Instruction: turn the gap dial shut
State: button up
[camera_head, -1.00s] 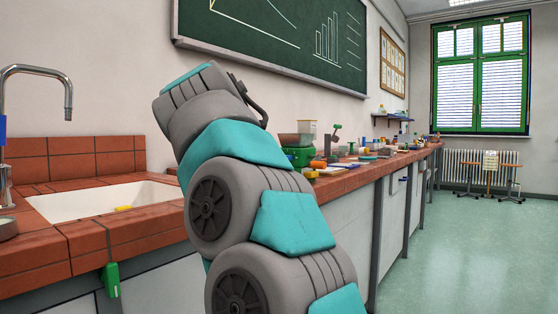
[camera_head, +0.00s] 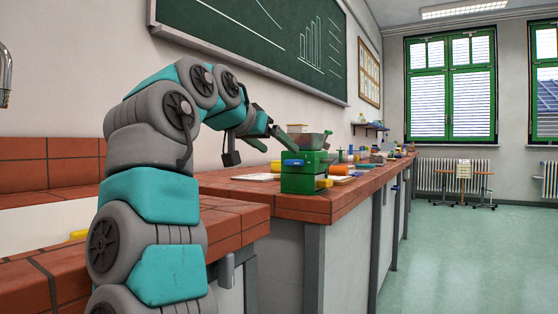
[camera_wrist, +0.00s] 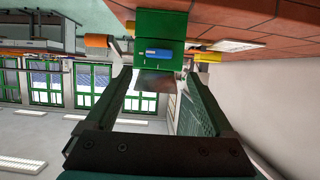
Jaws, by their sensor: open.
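A green box-shaped machine (camera_head: 304,172) with a grey metal hopper (camera_head: 306,140) stands on the tiled bench. A blue part (camera_head: 293,162) is on its near face. The machine also shows upside down in the wrist view (camera_wrist: 160,25), with the blue part (camera_wrist: 157,54) between my fingers' lines. An orange cylinder (camera_wrist: 97,41) appears to its left there. I cannot tell which part is the gap dial. My gripper (camera_head: 271,141) is open and empty, above the bench and left of the hopper. In the wrist view my gripper's fingers (camera_wrist: 158,82) are spread, apart from the machine.
A pale sheet or board (camera_head: 256,177) lies left of the machine. A nearer tiled bench (camera_head: 225,225) stands at lower left, with a gap before the machine's bench.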

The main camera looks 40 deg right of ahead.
aim_at(294, 163)
jog(key=x, duration=0.7)
jog(key=shift+d+f+p, duration=0.1)
jog(key=shift+d+p, duration=0.05)
jog(key=shift+p, duration=0.15)
jog(key=shift+c, duration=0.3)
jog(key=c, duration=1.3)
